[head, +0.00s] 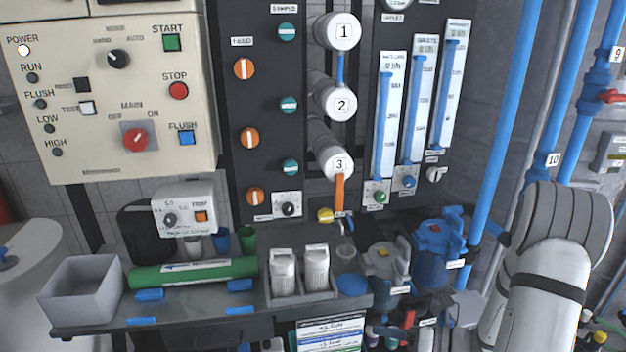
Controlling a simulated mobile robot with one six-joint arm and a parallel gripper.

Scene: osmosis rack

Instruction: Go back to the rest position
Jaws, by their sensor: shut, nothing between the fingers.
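Part of my arm, white with a grey ribbed cap and a dark band, stands at the right in the head view. My gripper is not visible in this view. The arm part appears in front of the blue pipes at the right edge of the rack. Whether it touches anything there cannot be told.
A control panel (108,150) hangs at the left beside numbered white housings (335,100) and flow meters (387,110). A shelf (200,318) below holds a grey bin (82,290), a green cylinder (195,273) and two white bottles (284,275). Blue pipes (508,120) run at right.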

